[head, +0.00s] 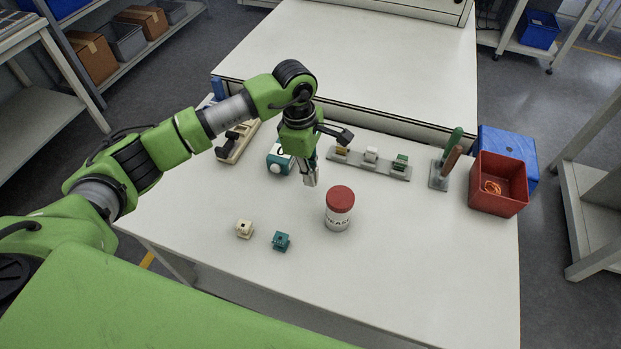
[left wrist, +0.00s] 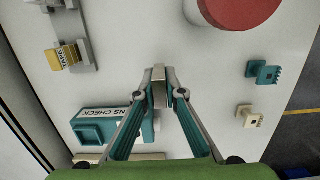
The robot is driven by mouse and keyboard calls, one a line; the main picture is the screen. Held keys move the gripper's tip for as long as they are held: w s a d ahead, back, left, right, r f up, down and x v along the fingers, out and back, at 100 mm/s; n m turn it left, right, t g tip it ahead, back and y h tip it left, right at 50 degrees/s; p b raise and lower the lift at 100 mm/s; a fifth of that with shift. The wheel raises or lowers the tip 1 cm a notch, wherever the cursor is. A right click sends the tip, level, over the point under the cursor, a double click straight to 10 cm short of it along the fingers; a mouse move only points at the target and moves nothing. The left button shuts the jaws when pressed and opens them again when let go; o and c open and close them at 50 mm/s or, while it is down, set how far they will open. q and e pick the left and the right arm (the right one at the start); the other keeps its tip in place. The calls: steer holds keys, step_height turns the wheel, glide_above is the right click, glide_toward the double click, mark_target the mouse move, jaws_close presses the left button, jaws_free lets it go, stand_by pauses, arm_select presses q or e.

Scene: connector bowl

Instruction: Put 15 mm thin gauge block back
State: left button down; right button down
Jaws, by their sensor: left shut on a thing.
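My left gripper (head: 311,182) is above the white table, left of the red-lidded jar. In the left wrist view, its two fingers (left wrist: 160,92) are shut on a small grey metallic block, the gauge block (left wrist: 159,74). The block sits upright between the fingertips, apart from anything else, and the fingers partly hide it. In the head view it is too small to separate clearly from the fingertips. A beige holder (head: 231,152) with dark parts lies at the back left, partly behind my arm. My right gripper is in neither view.
A teal checking device (head: 279,160) stands behind the gripper, and the jar (head: 339,214) to its right. A grey rail (head: 377,169) holds small items. Cream (head: 244,229) and teal (head: 281,241) connectors lie in front. A red bin (head: 511,199) is at right. The front right is clear.

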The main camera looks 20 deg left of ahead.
arm_select(q)
step_height(320, 180, down, 2)
steer(key=shift+f+p, duration=0.2)
steer(key=shift+p, duration=0.45)
steer(key=shift+f+b, duration=0.35)
steer(key=shift+f, duration=0.2)
steer(key=c, duration=2.1)
jaws_free()
steer(key=shift+r, duration=0.1)
